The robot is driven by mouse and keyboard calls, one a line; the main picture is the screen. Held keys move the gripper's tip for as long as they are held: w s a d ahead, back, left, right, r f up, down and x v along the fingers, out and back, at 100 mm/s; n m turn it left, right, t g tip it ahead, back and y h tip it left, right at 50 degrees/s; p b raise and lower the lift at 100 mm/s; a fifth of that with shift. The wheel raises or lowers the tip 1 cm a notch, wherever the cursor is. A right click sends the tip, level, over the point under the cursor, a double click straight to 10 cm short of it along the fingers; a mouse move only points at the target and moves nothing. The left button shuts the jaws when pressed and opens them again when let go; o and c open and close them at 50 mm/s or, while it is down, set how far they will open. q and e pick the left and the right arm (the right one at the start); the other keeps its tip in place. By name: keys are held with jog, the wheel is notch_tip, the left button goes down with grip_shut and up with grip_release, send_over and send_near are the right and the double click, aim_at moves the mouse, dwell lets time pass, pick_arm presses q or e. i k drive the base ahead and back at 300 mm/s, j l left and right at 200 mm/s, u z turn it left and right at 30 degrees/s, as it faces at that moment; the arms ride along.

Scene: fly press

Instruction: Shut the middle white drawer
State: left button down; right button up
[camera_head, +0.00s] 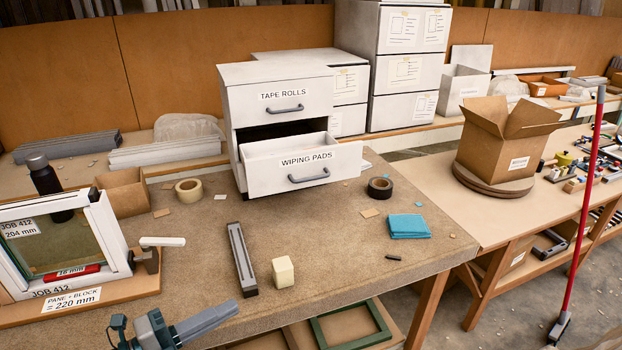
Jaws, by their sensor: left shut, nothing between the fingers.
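A small white drawer unit (226,108) stands on the brown workbench. Its drawer labelled WIPING PADS (262,180) is pulled well out toward me and has a grey bar handle (309,175). The drawer labelled TAPE ROLLS (300,91) above it is shut. Anything below the open drawer is hidden by its front. My left gripper (232,307) comes in at the bottom left, over the bench's front part. Its fingers are shut and empty, well apart from the drawer. My right gripper is not in view.
A grey channel bar (242,258) and a cream block (283,272) lie between my left gripper and the drawer. Black tape (380,188) and a blue cloth (408,226) lie right of the drawer. A white window frame (122,235) stands at left.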

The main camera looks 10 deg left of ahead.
aim_at(292, 167)
jog(key=i, duration=1.15)
